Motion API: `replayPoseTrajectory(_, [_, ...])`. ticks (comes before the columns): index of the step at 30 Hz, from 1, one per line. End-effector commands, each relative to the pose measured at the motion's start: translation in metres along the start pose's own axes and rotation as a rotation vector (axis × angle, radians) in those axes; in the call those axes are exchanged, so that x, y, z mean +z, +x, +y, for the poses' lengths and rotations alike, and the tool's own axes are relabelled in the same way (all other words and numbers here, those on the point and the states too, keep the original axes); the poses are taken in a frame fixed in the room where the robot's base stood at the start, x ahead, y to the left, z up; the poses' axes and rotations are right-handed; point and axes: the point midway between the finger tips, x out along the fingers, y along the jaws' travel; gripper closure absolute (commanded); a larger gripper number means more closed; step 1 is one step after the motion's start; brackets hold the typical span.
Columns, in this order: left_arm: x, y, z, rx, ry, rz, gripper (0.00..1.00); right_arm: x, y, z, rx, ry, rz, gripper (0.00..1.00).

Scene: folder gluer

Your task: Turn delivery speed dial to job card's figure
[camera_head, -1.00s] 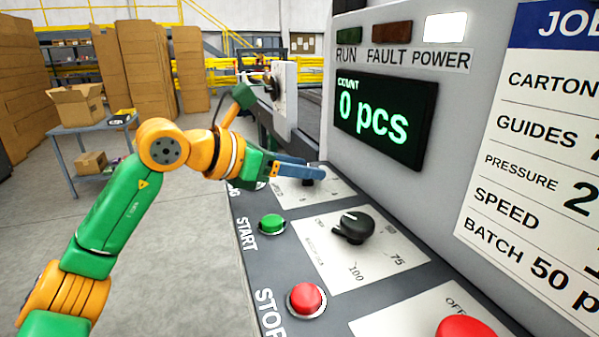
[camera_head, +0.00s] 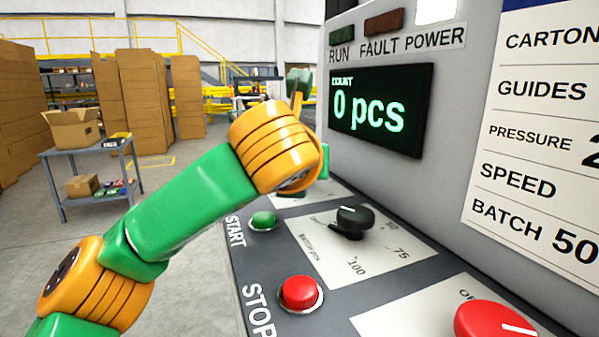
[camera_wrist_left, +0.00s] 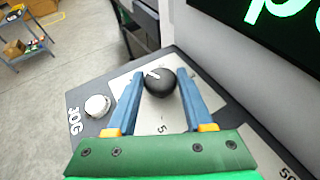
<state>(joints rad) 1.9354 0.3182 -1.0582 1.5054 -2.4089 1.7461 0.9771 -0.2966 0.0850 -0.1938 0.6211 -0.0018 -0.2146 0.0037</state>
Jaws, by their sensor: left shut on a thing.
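In the left wrist view, my left gripper (camera_wrist_left: 160,74) has its two blue fingers on either side of a round black dial (camera_wrist_left: 161,85) and is shut on it. A white mark shows on the dial's upper left. The dial sits on a pale plate (camera_wrist_left: 143,118) with a printed 5. In the head view, my left arm hides this dial and the gripper. The job card (camera_head: 520,115) stands at the right. Its SPEED line shows, but the figure is cut off by the picture's edge. My right gripper is not in view.
The panel also carries a black batch dial (camera_head: 351,222), a green START button (camera_head: 263,221), a red STOP button (camera_head: 299,292) and a red knob (camera_head: 492,332). A white JOG button (camera_wrist_left: 97,106) is left of the held dial. The display (camera_head: 380,108) reads 0 pcs.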

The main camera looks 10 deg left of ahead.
Motion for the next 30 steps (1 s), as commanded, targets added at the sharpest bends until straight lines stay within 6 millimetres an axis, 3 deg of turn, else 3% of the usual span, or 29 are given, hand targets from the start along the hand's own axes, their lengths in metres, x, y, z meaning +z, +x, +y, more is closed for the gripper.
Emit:
replayPoseTrajectory(7, [-0.0007, 0.0004, -0.0015, 0.074, -0.029, 0.002, 1.0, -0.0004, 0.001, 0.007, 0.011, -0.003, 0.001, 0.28])
replayPoseTrajectory(24, [-0.0019, 0.0011, -0.0014, 0.099, -0.039, 0.007, 1.0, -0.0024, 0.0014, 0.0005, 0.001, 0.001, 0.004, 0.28])
replayPoseTrajectory(25, [-0.0019, 0.0011, -0.0014, 0.099, -0.039, 0.007, 0.41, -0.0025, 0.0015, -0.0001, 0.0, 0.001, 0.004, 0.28])
replayPoseTrajectory(27, [-0.0018, 0.0011, -0.0014, 0.099, -0.039, 0.006, 0.22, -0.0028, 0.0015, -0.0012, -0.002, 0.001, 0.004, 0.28])
replayPoseTrajectory(30, [-0.0014, 0.0009, -0.0014, 0.098, -0.039, 0.005, 0.2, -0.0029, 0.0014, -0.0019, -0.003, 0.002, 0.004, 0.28])
